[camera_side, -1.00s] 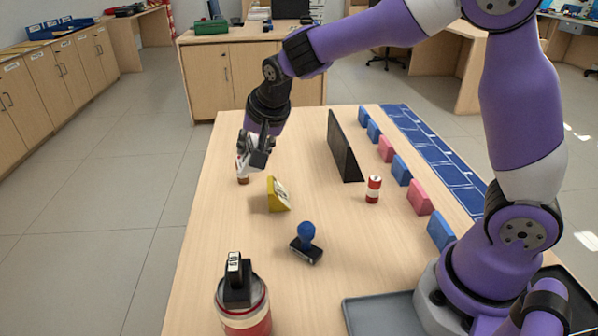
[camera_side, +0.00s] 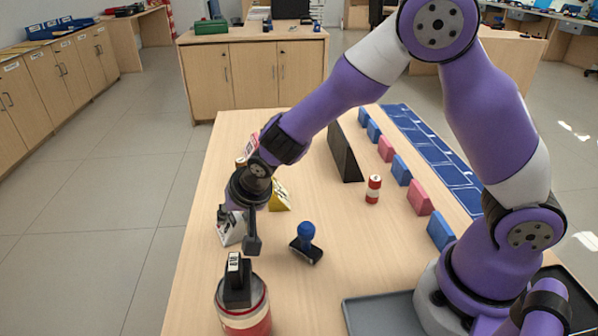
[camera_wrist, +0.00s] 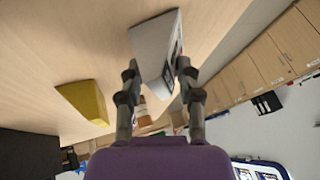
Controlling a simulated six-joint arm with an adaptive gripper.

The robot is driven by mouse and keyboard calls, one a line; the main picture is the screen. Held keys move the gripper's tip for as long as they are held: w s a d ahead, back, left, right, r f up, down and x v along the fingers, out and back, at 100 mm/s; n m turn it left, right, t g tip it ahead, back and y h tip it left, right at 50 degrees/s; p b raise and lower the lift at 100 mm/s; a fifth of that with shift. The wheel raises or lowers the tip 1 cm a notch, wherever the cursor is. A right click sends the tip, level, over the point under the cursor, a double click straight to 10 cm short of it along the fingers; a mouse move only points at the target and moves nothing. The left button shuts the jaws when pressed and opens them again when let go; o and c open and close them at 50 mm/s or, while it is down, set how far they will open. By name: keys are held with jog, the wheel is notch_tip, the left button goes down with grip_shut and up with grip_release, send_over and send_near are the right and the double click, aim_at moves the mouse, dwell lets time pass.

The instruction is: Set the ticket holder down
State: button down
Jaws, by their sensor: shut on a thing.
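The ticket holder looks like a white-grey wedge (camera_side: 231,229) with dark print on one face. In the wrist view the wedge (camera_wrist: 155,42) sits between the two fingers and reaches past their tips. My gripper (camera_wrist: 158,72) is shut on it. In the side view my gripper (camera_side: 238,222) is low over the left side of the table, with the wedge partly hidden by the fingers. I cannot tell whether the wedge touches the tabletop.
A yellow wedge (camera_side: 280,197) stands just behind my gripper. A blue-handled stamp (camera_side: 307,244) is to the right. A red-and-white drum (camera_side: 243,314) with a black stamp (camera_side: 237,280) on top is in front. A black panel (camera_side: 344,152) stands farther back.

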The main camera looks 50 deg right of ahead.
jog(key=shift+f, duration=0.1)
jog(key=c, duration=0.5)
grip_release()
jog(key=shift+s+r, duration=0.15)
jog(key=shift+r, duration=0.35)
jog(key=v, duration=1.1)
jog(key=s+d+r+n, duration=0.2)
jog(key=s+d+n, duration=0.1)
jog(key=s, duration=0.3)
jog(key=s+d+r+n, duration=0.3)
jog(key=s+d+n, duration=0.1)
jog(key=s+d, duration=0.2)
jog(key=shift+s+d+r+g, duration=0.3)
jog(key=shift+s+d, duration=0.05)
jog(key=shift+s, duration=0.25)
